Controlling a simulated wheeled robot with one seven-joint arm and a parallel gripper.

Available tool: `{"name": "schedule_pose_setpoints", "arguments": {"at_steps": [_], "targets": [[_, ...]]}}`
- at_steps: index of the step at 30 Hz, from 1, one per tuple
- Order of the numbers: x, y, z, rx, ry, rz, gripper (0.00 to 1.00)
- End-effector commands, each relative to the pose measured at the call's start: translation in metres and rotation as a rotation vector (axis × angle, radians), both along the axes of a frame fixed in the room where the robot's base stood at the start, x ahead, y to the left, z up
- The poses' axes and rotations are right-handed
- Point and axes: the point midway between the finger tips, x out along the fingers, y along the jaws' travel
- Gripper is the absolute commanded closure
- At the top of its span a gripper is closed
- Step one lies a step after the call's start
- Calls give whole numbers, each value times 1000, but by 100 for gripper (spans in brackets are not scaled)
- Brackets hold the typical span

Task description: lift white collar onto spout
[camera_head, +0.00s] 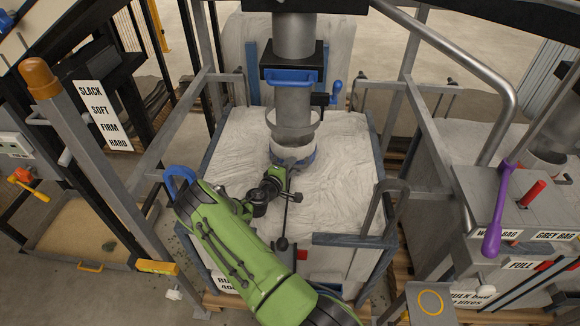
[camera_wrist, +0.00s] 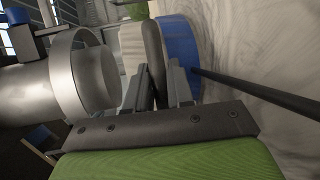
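The spout (camera_head: 293,100) is a grey metal tube hanging down over the bag, with a flared ring at its lower end. In the wrist view the spout (camera_wrist: 28,93) lies at the left. The white collar (camera_head: 292,150) sits just below the spout's end, above a blue band at the bag's top. In the wrist view the collar (camera_wrist: 132,42) shows as a pale band beside a dark rib and the blue band (camera_wrist: 180,45). My gripper (camera_head: 279,174) is at the collar's near side. Its fingers (camera_wrist: 157,92) flank the dark rib closely and appear shut on it.
The large white bag (camera_head: 235,150) fills the frame below the spout. Grey frame posts (camera_head: 185,125) stand at both sides. A blue-handled clamp (camera_head: 290,76) is on the spout. A dark rod (camera_wrist: 255,92) crosses the wrist view's right. A control box with a purple lever (camera_head: 497,215) stands right.

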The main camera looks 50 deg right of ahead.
Motion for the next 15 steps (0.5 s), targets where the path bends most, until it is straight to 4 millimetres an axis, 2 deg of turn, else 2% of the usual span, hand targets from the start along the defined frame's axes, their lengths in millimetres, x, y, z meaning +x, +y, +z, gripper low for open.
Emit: {"name": "schedule_pose_setpoints", "arguments": {"at_steps": [1, 3, 11, 14, 15], "targets": [[0, 0, 0, 1, 0, 0, 91], [0, 0, 0, 1, 0, 0, 100], [0, 0, 0, 1, 0, 0, 100], [0, 0, 11, 0, 0, 0, 100], [0, 0, 20, -1, -1, 0, 100]]}}
